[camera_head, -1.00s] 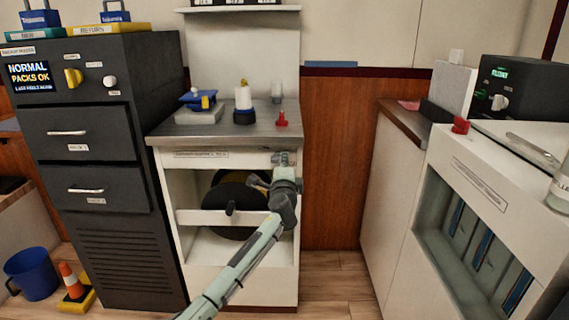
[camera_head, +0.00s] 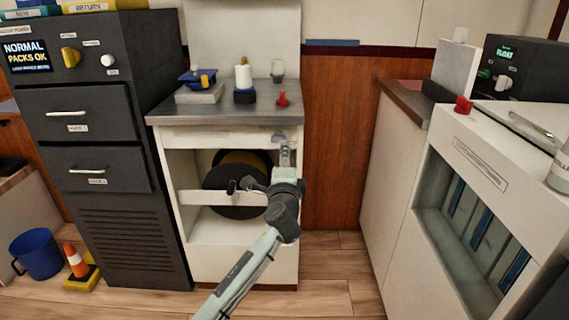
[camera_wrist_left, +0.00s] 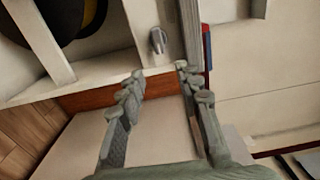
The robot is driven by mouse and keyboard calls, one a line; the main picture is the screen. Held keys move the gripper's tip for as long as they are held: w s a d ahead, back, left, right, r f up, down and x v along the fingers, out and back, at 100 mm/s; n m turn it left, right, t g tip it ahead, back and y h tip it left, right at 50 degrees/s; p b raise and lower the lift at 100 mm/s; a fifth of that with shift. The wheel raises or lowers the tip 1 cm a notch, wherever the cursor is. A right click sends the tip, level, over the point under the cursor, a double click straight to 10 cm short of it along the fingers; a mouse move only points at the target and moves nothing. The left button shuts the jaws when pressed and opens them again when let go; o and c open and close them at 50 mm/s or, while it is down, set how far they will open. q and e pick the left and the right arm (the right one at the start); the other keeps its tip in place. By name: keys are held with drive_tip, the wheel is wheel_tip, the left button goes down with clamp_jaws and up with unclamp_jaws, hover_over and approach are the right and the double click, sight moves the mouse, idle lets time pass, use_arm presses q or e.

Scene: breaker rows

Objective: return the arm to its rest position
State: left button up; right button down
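My left arm comes up from the bottom middle of the head view. Its gripper (camera_head: 284,150) is in front of the right side of the white cabinet (camera_head: 250,262), near the open bay that holds a dark reel (camera_head: 225,197). In the left wrist view the two fingers of my left gripper (camera_wrist_left: 158,74) are apart with nothing between them. A small metal knob (camera_wrist_left: 158,40) shows just beyond the fingertips. The dark reel is partly visible there at upper left (camera_wrist_left: 55,18). I cannot tell whether the gripper touches the cabinet. My right gripper is not in view.
A dark cabinet (camera_head: 115,170) with drawers stands at left, with a blue bucket (camera_head: 37,253) and orange cone (camera_head: 76,260) beside it. A white counter (camera_head: 470,155) with a recessed bay stands at right. Open floor (camera_head: 335,285) lies between the cabinets.

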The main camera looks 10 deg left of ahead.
use_arm(q)
drive_tip(key=shift+v, duration=1)
drive_tip(key=s+a+f+n+g, duration=0.3)
drive_tip(key=s+f, duration=0.2)
drive_tip(key=f, duration=0.3)
drive_tip(key=s+a+f+n+g, duration=0.25)
drive_tip(key=s+f, duration=0.25)
drive_tip(key=f, duration=0.3)
drive_tip(key=s+a+f+n+g, duration=0.1)
drive_tip(key=s+f+n+g, duration=0.1)
drive_tip(key=s+f, duration=0.4)
drive_tip(key=s+a+f+n+g+h, duration=0.1)
drive_tip(key=s+f, duration=0.5)
drive_tip(key=s, duration=0.8)
drive_tip(key=s+a+f+n+g+h, duration=0.1)
drive_tip(key=s+f+n+g, duration=0.4)
drive_tip(key=s, duration=0.5)
drive_tip(key=shift+s+a+f+g, duration=0.45)
drive_tip(key=shift+a+f, duration=0.25)
drive_tip(key=shift+f, duration=0.15)
